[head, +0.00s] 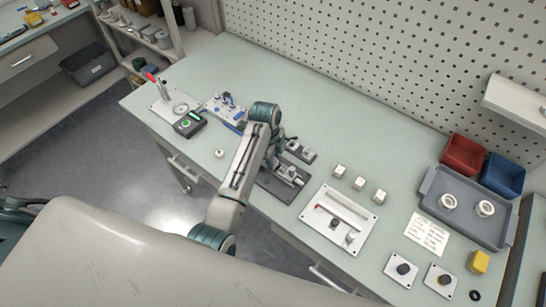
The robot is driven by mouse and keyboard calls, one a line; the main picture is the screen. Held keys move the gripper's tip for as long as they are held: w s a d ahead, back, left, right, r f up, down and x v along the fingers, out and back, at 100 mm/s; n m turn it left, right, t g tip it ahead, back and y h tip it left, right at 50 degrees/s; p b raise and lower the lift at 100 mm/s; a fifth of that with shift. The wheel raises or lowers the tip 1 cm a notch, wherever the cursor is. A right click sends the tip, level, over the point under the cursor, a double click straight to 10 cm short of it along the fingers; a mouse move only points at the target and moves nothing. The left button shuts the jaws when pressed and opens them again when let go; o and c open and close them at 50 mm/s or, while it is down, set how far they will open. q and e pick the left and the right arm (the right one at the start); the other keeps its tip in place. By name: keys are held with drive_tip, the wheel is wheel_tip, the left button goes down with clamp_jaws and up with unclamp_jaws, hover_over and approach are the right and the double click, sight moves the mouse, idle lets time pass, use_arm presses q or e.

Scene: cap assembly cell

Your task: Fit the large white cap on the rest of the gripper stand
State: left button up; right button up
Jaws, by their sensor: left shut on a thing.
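My left gripper (290,176) is low over a dark fixture plate (270,190) in the middle of the bench. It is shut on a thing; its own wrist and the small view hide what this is. A small white round piece (219,153) lies on the bench left of my arm. I cannot tell which piece is the large cap, or which fixture is the gripper stand. My right gripper is out of view.
A white slotted plate (318,216) and several small white blocks (359,183) are right of the gripper. Red (463,153) and blue (502,174) bins stand behind the tray. A blue-grey fixture (228,106) stands at left.

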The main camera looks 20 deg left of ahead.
use_arm(q)
drive_tip(key=shift+f, duration=0.1)
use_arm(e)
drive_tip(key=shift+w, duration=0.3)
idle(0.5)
use_arm(q)
drive_tip(key=o, duration=0.8)
drive_tip(key=shift+c, duration=0.2)
